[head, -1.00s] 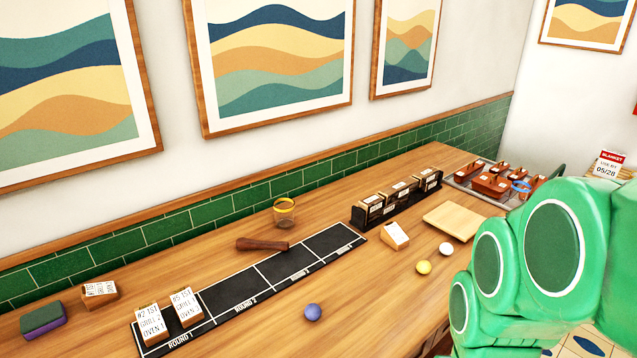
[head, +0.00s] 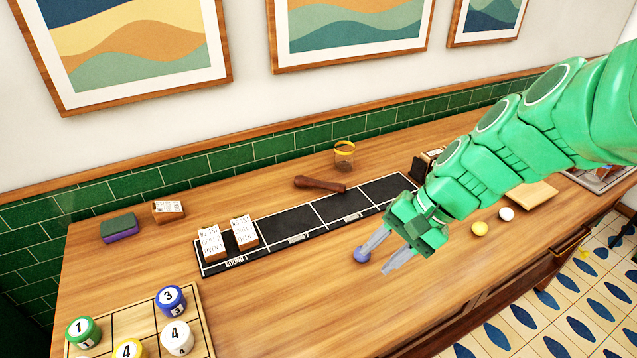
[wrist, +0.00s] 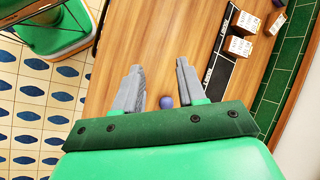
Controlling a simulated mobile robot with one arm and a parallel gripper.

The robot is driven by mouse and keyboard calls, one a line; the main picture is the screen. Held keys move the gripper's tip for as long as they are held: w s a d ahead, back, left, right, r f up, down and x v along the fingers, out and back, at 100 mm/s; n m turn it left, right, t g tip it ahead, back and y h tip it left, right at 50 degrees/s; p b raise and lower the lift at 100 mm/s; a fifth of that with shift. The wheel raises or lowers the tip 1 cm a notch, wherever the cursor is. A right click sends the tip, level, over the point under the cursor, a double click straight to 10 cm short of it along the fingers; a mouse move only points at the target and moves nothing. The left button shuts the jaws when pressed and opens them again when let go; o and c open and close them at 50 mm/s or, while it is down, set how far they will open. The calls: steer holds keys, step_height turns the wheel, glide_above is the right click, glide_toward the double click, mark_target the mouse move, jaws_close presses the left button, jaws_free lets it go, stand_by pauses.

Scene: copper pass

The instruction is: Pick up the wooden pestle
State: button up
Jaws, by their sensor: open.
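The wooden pestle (head: 320,185) is dark brown and lies on the wooden counter, at the back edge of the black mat, in the head view. I do not see it in the wrist view. My gripper (head: 379,256) is open and empty above the counter, in front of the mat and to the front right of the pestle. Its two grey fingers also show in the wrist view (wrist: 157,90). A purple ball (head: 361,256) is close to the fingers in the head view; in the wrist view the ball (wrist: 166,102) shows between them.
The black mat (head: 283,220) holds two ticket blocks (head: 244,232) at its left end. A glass with a yellow rim (head: 344,155) stands behind the pestle. A yellow ball (head: 479,229) and a white ball (head: 506,213) lie to the right. A wooden tray (head: 207,335) with numbered pots is front left.

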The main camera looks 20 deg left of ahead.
steer(key=w+a+m+y, duration=0.2)
steer(key=w+a+y, duration=0.1)
steer(key=w+a, duration=0.5)
steer(key=m+t+y, duration=0.5)
steer(key=m, duration=0.5)
glide_toward(324, 184)
steer(key=shift+w+a+r, duration=0.1)
steer(key=shift+a+r, duration=0.1)
steer(key=shift+a, duration=0.7)
steer(key=shift+f+x, duration=0.2)
steer(key=shift+x, duration=1.75)
steer(key=shift+f+x, duration=0.2)
steer(key=shift+x, duration=1.75)
steer(key=shift+d, duration=0.15)
jaws_close()
